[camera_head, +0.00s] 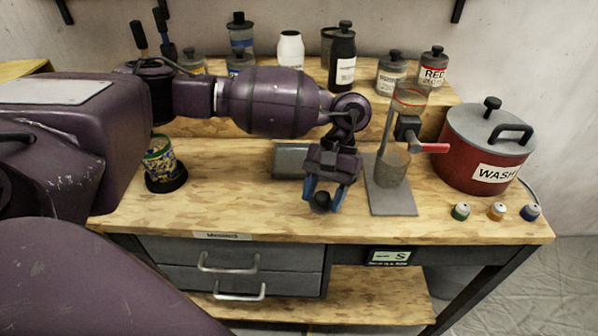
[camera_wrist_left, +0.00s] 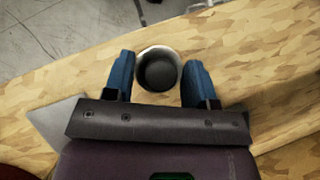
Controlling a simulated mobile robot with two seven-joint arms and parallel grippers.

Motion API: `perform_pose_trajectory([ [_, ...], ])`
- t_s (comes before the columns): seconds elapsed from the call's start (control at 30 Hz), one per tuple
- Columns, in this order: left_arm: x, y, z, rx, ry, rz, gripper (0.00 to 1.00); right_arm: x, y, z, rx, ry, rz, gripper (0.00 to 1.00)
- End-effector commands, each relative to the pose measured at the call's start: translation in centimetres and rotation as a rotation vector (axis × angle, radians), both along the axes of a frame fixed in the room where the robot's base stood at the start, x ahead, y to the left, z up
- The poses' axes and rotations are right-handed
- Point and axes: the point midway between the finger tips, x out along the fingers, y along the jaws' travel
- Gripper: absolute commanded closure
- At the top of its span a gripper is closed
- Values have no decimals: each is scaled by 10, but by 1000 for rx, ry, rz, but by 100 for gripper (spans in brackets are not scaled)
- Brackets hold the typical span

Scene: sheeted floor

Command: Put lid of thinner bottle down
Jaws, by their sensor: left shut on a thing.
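My left gripper (camera_head: 323,200) is above the front half of the wooden workbench. Its blue fingers are shut on a small dark round lid (camera_head: 321,202). In the left wrist view the lid (camera_wrist_left: 158,70) sits between the two fingers (camera_wrist_left: 157,80), with a paler rim around a dark centre. Whether it touches the bench is hard to tell. A grey cylinder-like container (camera_head: 288,161) lies on the bench just behind the gripper, partly hidden by it. No label reading thinner is legible, so I cannot tell which bottle that is. My right gripper is not in view.
A metal stand (camera_head: 398,203) with a red-handled valve is close right of the gripper. A red WASH pot (camera_head: 462,167) and small paint pots (camera_head: 496,210) are farther right. Bottles, including a white one (camera_head: 291,50), line the back shelf. Bare bench (camera_head: 235,195) is left of the gripper.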

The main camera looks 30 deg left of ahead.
Motion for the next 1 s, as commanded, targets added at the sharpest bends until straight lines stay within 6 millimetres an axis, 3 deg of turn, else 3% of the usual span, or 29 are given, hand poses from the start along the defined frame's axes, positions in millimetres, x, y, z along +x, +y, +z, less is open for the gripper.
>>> perform_pose_trajectory([
  [0.37,-4,21,63,-5,-2,610,71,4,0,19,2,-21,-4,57],
  [0.7,-12,57,128,-6,-2,1190,71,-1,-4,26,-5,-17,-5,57],
  [1.0,-21,83,173,-7,0,1551,71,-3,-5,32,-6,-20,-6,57],
])
